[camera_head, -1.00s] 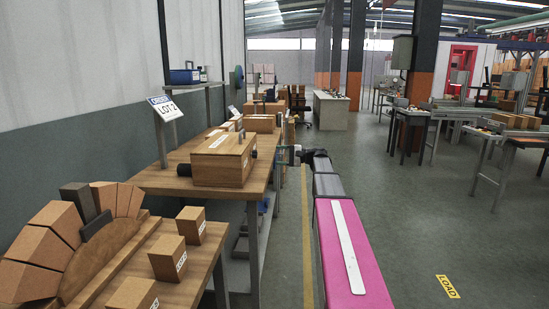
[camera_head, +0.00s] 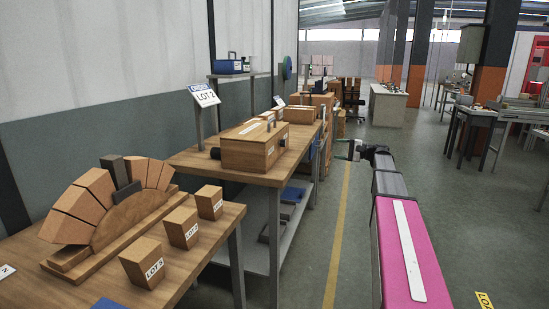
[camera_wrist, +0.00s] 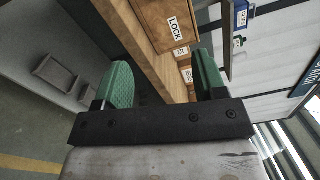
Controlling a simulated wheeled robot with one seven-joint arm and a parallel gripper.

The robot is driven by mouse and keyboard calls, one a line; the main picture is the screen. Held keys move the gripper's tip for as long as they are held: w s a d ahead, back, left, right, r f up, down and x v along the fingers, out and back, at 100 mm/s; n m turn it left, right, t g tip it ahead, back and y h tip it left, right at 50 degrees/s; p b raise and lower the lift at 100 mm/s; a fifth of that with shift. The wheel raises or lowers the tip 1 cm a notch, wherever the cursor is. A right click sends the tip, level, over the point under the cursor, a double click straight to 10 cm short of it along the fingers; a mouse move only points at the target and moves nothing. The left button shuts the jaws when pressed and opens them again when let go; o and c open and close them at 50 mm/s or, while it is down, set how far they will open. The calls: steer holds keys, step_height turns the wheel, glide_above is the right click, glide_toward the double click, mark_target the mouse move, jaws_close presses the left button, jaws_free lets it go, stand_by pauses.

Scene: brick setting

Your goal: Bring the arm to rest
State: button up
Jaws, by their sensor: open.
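My gripper (camera_head: 351,149) is held out over the aisle at the end of my arm, to the right of the workbench, apart from everything. In the wrist view my gripper (camera_wrist: 162,88) shows two green fingers spread wide with nothing between them. Beyond the fingers, the wrist view shows the wooden bench edge and a box labelled LOCK (camera_wrist: 170,22). My pink and grey arm reaches forward from the lower right of the head view.
A wooden table (camera_head: 250,178) holds a long wooden box (camera_head: 250,150). A nearer table (camera_head: 205,240) carries a brick arch on a wooden form (camera_head: 130,222) and labelled blocks (camera_head: 182,228). The aisle floor (camera_head: 470,220) is clear.

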steer(key=s+a+f+n+g+h, duration=0.15)
steer(key=s+a+f+h, duration=0.35)
steer(key=s+f, duration=0.55)
steer(key=s+a+f+g+h, duration=0.2)
steer(key=s+a+f+h, duration=0.35)
steer(key=f, duration=0.85)
steer(key=s+f+n+g+h, duration=0.1)
steer(key=s+f+n+h, duration=0.1)
steer(key=s+f, duration=0.3)
steer(key=s+f+n+g+h, duration=0.1)
steer(key=s+f+h, duration=0.3)
steer(key=s, duration=0.9)
step_height(320, 180, down, 3)
steer(key=shift+s+d+r+n+h, duration=0.2)
steer(key=shift+d+n+h, duration=0.2)
steer(key=shift+n, duration=0.35)
steer(key=shift+c, duration=0.4)
